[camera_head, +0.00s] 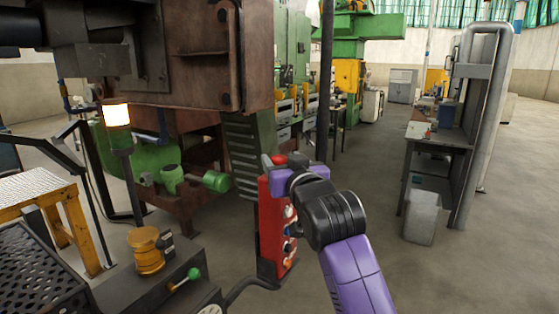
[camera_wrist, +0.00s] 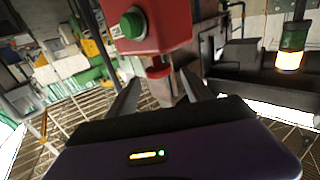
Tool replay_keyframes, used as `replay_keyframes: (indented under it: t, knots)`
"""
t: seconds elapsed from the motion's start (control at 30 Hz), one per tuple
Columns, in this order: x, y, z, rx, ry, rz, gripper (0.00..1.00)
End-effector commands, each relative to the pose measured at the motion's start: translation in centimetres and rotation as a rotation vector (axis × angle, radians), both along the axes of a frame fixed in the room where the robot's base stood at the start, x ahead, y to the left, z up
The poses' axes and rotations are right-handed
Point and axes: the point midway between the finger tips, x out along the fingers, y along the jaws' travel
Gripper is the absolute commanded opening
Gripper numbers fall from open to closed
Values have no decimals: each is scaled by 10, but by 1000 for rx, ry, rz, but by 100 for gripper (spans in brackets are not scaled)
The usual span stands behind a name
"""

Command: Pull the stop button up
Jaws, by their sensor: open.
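The stop button (camera_head: 280,159) is a red knob on top of the tall red control box (camera_head: 270,230), partly hidden by my gripper in the head view. In the wrist view the picture is upside down, so the red stop button (camera_wrist: 158,69) shows below the red control box (camera_wrist: 165,25). My gripper (camera_head: 271,163) is at the top of the box. Its two grey fingers are open, one on each side of the button in the wrist view (camera_wrist: 160,80). I cannot tell whether they touch it.
A green button (camera_wrist: 133,22) stands out from the box face. A lit signal lamp (camera_head: 117,117) and a dark console (camera_head: 165,280) are at the left. A workbench (camera_head: 437,140) stands at the right. The floor between is clear.

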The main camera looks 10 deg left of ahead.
Motion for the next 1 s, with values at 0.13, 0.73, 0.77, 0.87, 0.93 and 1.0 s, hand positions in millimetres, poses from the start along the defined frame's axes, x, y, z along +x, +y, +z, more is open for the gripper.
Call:
replay_keyframes:
  t: [0.13,0.73,0.77,0.87,0.93,1.0]
  knots:
    - [-19,-10,-2,1,-2,-1,58]
    - [-38,-18,1,-2,-3,0,58]
    - [-38,-18,2,-1,-8,0,58]
    - [-39,-17,13,10,-50,4,58]
    - [-44,-17,31,27,-107,8,58]
    - [-53,-21,50,52,-177,11,58]
